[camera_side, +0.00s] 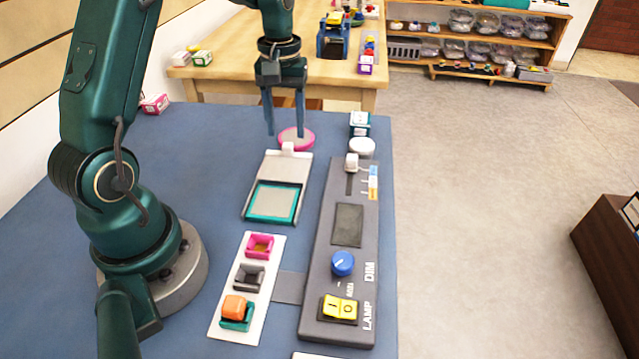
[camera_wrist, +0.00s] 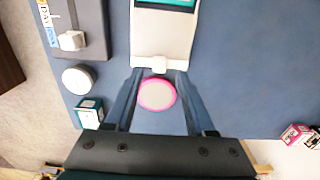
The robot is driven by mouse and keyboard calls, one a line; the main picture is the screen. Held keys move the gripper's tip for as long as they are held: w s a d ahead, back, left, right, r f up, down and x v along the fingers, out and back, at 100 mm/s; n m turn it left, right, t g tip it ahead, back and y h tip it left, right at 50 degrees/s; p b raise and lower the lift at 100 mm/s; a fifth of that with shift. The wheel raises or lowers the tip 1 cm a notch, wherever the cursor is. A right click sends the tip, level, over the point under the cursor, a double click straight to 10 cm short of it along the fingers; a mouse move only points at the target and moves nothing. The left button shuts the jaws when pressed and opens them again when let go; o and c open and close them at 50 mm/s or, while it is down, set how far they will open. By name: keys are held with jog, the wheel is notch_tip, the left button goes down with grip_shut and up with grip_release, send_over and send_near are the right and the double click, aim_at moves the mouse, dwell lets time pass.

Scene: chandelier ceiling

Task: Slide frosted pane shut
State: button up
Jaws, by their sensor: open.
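The frosted pane unit (camera_side: 287,167) lies on the blue table, with a pale flat panel at its far end and a teal-framed window (camera_side: 263,216) at its near end. A small white knob (camera_side: 288,148) stands at the panel's far edge. The knob (camera_wrist: 160,66) and pale panel (camera_wrist: 163,38) also show in the wrist view. My gripper (camera_side: 285,135) points down, open and empty, above the table near the knob. In the wrist view its fingers (camera_wrist: 158,76) are apart, either side of the knob's line. I cannot tell if they are at knob height.
A pink-rimmed round disc (camera_side: 306,140) lies just beyond the knob. A dark lamp panel (camera_side: 322,260) with a slider, blue dial and yellow switch is at right. A white tray (camera_side: 228,322) with coloured cups is nearer. A white round object (camera_side: 362,147) and small box (camera_side: 360,124) stand back right.

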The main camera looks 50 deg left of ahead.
aim_at(287, 145)
jog(key=shift+f, duration=1.65)
grip_shut()
jog(key=shift+r, duration=0.1)
